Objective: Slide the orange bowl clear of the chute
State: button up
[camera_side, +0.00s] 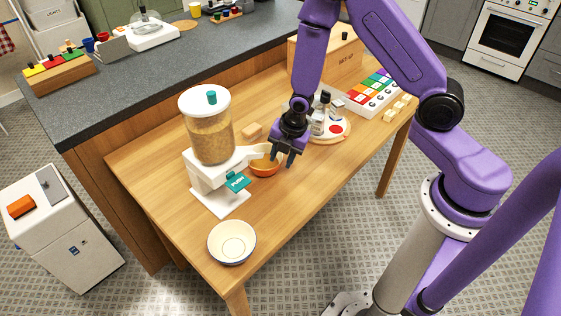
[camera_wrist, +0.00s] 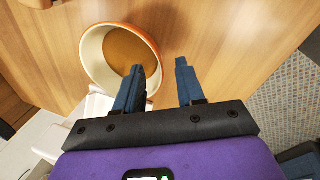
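The orange bowl (camera_side: 265,170) stands on the wooden table just right of the white dispenser (camera_side: 212,170), at the end of its chute (camera_side: 248,154). In the wrist view the bowl (camera_wrist: 94,55) has a cream inner wall and brown contents. My gripper (camera_side: 283,158) is low at the bowl's right side. In the wrist view my gripper (camera_wrist: 160,66) is open, with its left finger over the bowl's inside and its right finger outside the rim. The wall lies between the fingers; I cannot tell whether either touches it.
A white bowl (camera_side: 232,243) stands near the table's front corner. A tan block (camera_side: 252,131) lies behind the orange bowl. A round board (camera_side: 330,131) with bottles and a colored tray (camera_side: 372,95) stand farther right. Bare table lies in front of and right of the orange bowl.

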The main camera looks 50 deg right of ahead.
jog(key=shift+x, duration=1.3)
grip_shut()
jog(key=shift+d, duration=0.15)
jog(key=shift+d, duration=4.55)
